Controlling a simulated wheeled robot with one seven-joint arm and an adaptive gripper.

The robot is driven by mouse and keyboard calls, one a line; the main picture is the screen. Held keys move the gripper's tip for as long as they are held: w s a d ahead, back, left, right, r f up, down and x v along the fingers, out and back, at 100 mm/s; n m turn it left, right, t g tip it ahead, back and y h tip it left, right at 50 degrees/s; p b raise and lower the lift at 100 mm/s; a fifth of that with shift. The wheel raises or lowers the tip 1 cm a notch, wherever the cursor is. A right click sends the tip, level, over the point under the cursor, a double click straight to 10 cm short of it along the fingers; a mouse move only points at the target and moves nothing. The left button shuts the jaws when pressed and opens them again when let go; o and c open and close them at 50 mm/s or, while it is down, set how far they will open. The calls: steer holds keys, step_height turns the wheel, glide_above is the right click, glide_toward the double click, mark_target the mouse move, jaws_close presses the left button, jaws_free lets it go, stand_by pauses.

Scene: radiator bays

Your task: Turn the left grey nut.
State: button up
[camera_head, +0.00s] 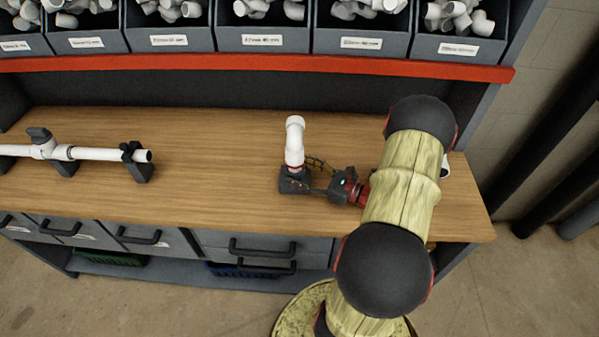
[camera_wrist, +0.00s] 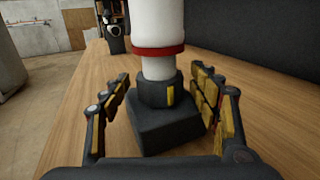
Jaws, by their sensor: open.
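A dark grey nut (camera_wrist: 158,93) with a yellow stripe sits on a dark block (camera_wrist: 165,130) in the wrist view. A white pipe (camera_wrist: 158,25) with a red ring rises upright from it. In the head view the white pipe (camera_head: 294,142) bends at its top and stands on the dark base (camera_head: 292,186) at mid-bench. My gripper (camera_wrist: 164,85) is open, one finger on each side of the nut, with gaps visible on both sides. It reaches in from the right in the head view (camera_head: 315,178). My arm hides part of the bench's right end.
A white part (camera_head: 445,168) shows partly behind my arm. A red-edged shelf (camera_head: 250,65) with bins of fittings runs above the back. The wooden bench (camera_head: 220,170) is clear between the pipes.

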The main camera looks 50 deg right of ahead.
steer(key=c, duration=0.3)
steer(key=c, duration=0.9)
